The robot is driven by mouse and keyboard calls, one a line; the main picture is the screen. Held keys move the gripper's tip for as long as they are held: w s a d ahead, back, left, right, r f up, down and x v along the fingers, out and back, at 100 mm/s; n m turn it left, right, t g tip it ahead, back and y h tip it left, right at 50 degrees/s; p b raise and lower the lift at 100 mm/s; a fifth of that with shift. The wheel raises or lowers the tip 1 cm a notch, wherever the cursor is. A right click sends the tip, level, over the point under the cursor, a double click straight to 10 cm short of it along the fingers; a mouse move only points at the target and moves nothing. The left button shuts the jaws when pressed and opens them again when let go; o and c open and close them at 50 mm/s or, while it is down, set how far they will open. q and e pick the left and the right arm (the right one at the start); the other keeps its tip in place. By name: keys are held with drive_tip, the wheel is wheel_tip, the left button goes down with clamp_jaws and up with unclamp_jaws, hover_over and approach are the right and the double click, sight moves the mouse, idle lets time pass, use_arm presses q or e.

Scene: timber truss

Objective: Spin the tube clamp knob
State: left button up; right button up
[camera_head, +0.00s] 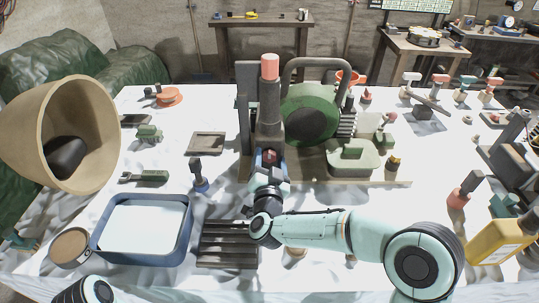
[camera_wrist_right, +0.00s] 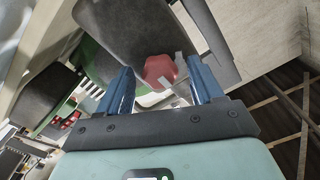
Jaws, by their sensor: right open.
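The tube clamp knob (camera_wrist_right: 160,72) is a small red lobed knob on the dark grey clamp body (camera_wrist_right: 130,30). In the head view the knob (camera_head: 269,156) shows as a small red patch low on the front of the upright dark grey column (camera_head: 269,100). My right gripper (camera_head: 270,162) reaches up to it from the front. In the right wrist view the blue fingers of this gripper (camera_wrist_right: 160,78) are open, one on each side of the knob, with visible gaps. I cannot tell how far the tips are from it in depth. My left gripper is out of view.
A green round machine (camera_head: 310,112) with a dark handle stands right of the column on a wooden base (camera_head: 390,184). A blue tray (camera_head: 185,232) and a dark slatted block (camera_head: 226,258) lie in front. A large tan cone (camera_head: 25,125) stands at left. A yellow bottle (camera_head: 495,243) stands at right.

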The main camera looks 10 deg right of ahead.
clamp_jaws()
drive_tip(key=m+b, duration=0.1)
drive_tip(key=b, duration=0.1)
drive_tip(key=m+b, duration=0.2)
drive_tip(key=shift+f, duration=0.25)
drive_tip(key=m+b, duration=0.4)
drive_tip(key=b, duration=0.1)
drive_tip(key=shift+m, duration=0.4)
drive_tip(key=shift+r+m+b, duration=0.1)
drive_tip(key=shift+m+b, duration=0.25)
drive_tip(key=shift+m, duration=0.05)
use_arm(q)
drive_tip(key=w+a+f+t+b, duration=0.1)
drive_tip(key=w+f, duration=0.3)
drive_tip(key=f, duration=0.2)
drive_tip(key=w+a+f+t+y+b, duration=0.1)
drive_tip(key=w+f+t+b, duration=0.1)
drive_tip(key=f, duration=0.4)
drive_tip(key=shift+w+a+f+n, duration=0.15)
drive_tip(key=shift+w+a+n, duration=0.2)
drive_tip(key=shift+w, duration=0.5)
use_arm(e)
drive_tip(key=shift+r+m, duration=0.15)
drive_tip(key=shift+m, duration=1.55)
